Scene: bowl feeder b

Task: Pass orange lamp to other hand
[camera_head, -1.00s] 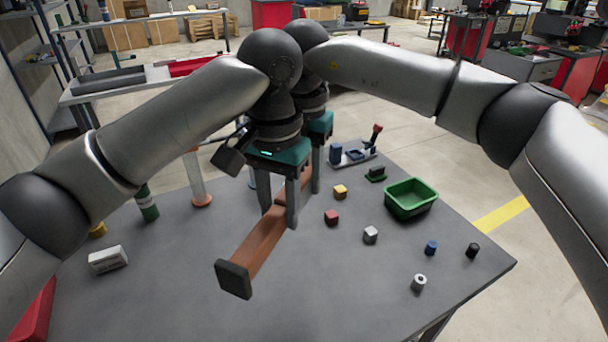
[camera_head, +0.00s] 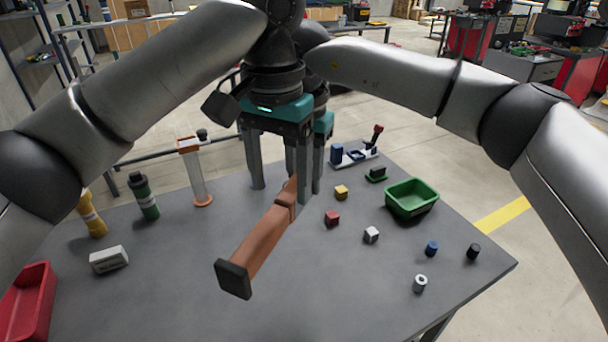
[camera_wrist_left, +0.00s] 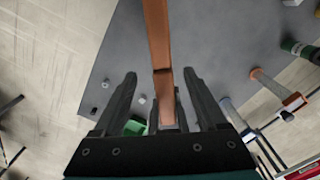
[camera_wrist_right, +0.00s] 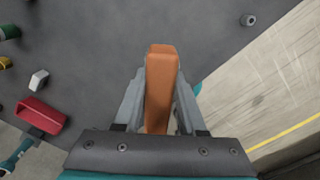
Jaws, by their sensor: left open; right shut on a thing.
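The orange lamp (camera_head: 262,240) is a long orange bar with a dark square end cap, held above the grey table and pointing toward the front. My left gripper (camera_head: 279,194) is open, with its fingers spread apart around the lamp's far part. In the left wrist view the lamp (camera_wrist_left: 157,45) runs between the spread fingers. My right gripper (camera_wrist_right: 160,90) is shut on the lamp, which lies between its fingers in the right wrist view. In the head view the right gripper is mostly hidden behind the left one.
A green bin (camera_head: 410,199) and several small cubes and cylinders lie to the right on the table. A red bin (camera_head: 25,305), a white box (camera_head: 108,259), a green bottle (camera_head: 145,197), a yellow bottle (camera_head: 92,215) and a clear tube (camera_head: 197,175) stand at left. The front middle is clear.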

